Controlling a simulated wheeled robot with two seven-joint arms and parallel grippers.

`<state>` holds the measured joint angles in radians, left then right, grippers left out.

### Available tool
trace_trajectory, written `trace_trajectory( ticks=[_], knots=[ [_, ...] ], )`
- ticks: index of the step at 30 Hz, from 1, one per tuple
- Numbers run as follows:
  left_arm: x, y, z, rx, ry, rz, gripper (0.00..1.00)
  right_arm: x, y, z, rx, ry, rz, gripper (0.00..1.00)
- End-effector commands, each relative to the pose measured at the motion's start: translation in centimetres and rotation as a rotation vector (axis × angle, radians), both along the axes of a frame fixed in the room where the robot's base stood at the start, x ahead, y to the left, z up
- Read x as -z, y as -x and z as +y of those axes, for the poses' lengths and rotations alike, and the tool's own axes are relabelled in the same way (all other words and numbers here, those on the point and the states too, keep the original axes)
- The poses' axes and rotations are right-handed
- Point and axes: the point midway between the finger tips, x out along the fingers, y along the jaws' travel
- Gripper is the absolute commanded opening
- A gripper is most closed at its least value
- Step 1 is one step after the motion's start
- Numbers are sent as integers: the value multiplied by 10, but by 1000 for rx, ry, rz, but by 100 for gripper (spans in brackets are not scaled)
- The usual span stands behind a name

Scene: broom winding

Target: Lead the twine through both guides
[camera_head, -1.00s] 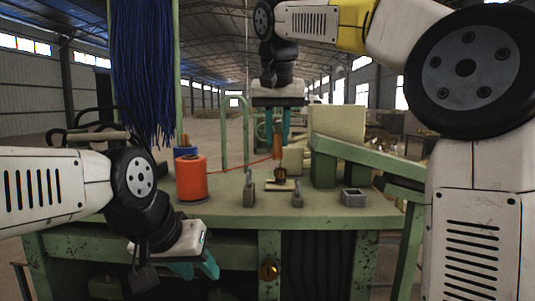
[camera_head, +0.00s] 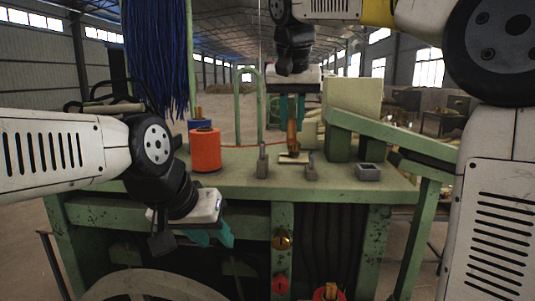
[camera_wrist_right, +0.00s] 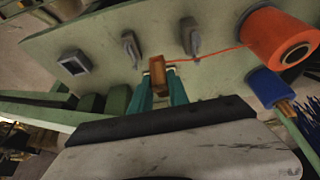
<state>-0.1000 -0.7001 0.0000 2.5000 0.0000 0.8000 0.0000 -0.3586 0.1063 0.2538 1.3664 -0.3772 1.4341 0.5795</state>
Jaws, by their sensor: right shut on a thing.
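An orange twine spool (camera_head: 205,150) stands on the green bench at left. Its thin red-orange twine (camera_wrist_right: 210,48) runs to a brown wooden piece (camera_wrist_right: 157,68). My right gripper (camera_wrist_right: 157,88) is shut on that piece, upright just above the bench; in the head view (camera_head: 291,112) it hangs beyond the guides. The left guide (camera_head: 262,160) and right guide (camera_head: 311,167) are small grey uprights. The twine passes on the far side of the left guide, apparently outside it. The held piece sits between the guides, left to right. My left gripper (camera_head: 210,236) is open and empty, before the bench's front edge.
A blue spool (camera_head: 200,124) stands behind the orange one. A hollow grey square block (camera_head: 367,172) sits right of the guides. A green sloping frame (camera_head: 390,132) rises at right. Blue bristles (camera_head: 155,60) hang at upper left.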

Motion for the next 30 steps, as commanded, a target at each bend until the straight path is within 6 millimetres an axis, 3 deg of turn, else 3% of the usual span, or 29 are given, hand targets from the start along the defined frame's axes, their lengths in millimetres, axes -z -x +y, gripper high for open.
trace_trajectory(
  ticks=[14,30],
  knots=[
    [0,0,0,0,0,0,36,-9,0,-3,1,0,0,0],
    [0,0,0,0,0,0,36,-9,-3,-56,3,-1,0,0]
  ],
)
